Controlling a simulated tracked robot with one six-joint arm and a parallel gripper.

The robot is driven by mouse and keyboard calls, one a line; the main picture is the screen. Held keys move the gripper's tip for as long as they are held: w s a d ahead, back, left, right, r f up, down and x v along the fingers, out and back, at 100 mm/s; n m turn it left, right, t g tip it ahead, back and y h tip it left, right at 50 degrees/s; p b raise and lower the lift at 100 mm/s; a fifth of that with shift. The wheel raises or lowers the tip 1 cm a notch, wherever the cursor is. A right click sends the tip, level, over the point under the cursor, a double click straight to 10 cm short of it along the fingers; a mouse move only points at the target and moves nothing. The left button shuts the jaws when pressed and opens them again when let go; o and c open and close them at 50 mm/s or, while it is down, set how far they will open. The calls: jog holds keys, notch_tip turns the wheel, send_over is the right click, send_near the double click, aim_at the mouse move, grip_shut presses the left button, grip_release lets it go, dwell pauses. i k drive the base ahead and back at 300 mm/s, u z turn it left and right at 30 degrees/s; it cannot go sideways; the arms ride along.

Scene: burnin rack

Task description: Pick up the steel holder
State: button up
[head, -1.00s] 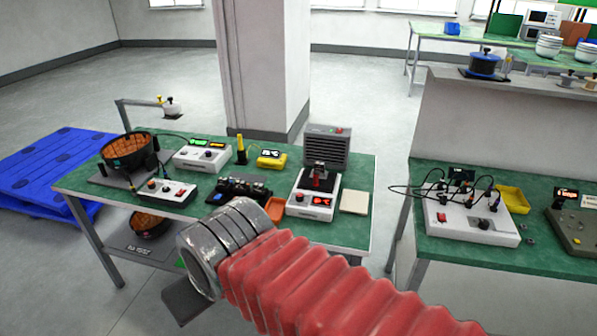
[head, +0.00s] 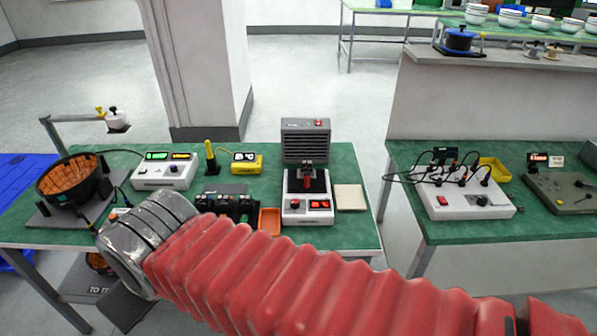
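I cannot pick out a steel holder with certainty in the head view; none of the small items on the benches clearly shows as one. My arm in its red ribbed sleeve crosses the lower front of the view and ends at a silver ringed cuff on the left. A dark grey part of my gripper (head: 125,306) shows below the cuff, in front of the left bench (head: 345,236). Its fingertips are not clear, so I cannot tell whether it is open or holds anything. The arm hides part of the bench's front edge.
A second green bench (head: 465,232) stands right, past a gap. A pillar (head: 195,70) stands behind.

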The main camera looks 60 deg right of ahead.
aim_at(307, 175)
jog(key=z, duration=0.3)
jog(key=i, duration=0.55)
jog(key=z, duration=0.8)
jog(key=i, duration=0.45)
jog(key=z, duration=0.3)
